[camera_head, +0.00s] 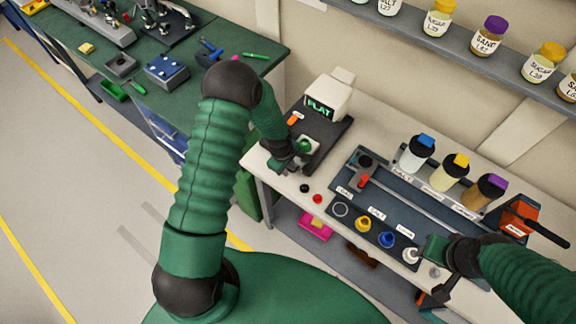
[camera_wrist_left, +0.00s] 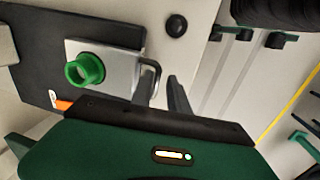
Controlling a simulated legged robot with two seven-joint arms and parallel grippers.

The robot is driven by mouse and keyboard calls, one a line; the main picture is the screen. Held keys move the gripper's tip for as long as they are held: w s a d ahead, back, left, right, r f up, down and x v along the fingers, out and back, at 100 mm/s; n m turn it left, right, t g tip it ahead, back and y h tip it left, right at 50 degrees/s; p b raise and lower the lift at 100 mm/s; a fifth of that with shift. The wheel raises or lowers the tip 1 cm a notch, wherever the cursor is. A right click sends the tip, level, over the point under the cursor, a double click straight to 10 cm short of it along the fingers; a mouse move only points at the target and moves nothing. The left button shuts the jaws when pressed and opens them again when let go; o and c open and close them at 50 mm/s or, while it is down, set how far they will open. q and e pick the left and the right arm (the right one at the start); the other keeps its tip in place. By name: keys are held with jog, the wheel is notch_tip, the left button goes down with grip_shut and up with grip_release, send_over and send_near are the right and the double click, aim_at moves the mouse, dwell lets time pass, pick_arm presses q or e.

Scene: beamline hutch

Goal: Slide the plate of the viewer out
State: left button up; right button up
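The viewer (camera_head: 322,100) is a white and dark box with a green lettered screen, standing on the left end of the white bench. Its silver plate (camera_wrist_left: 118,62) shows in the left wrist view with a green ring (camera_wrist_left: 85,69) on it and a metal loop handle (camera_wrist_left: 157,76) at its edge. My left gripper (camera_head: 284,168) is at the front of the viewer. In the left wrist view its two dark fingers (camera_wrist_left: 162,92) stand apart at the handle; whether they touch it I cannot tell. My right gripper (camera_head: 424,256) is low by the tray's front edge; its fingers are unclear.
A dark tray (camera_head: 345,190) with a rail and colored rings lies right of the viewer. Three capped bottles (camera_head: 416,153) stand behind it. A black knob (camera_head: 305,188) and a red knob (camera_head: 317,199) sit at the bench front. A shelf (camera_head: 400,28) of jars hangs above.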

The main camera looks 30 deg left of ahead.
pick_arm(q)
jog(key=shift+o, duration=0.9)
jog(key=shift+a, duration=0.2)
jog(key=shift+r, duration=0.15)
notch_tip(320, 180, up, 16)
jog(key=s+b, duration=0.2)
jog(key=shift+s+a+b, duration=0.25)
jog(key=shift+s+b, duration=0.05)
jog(key=shift+s, duration=0.05)
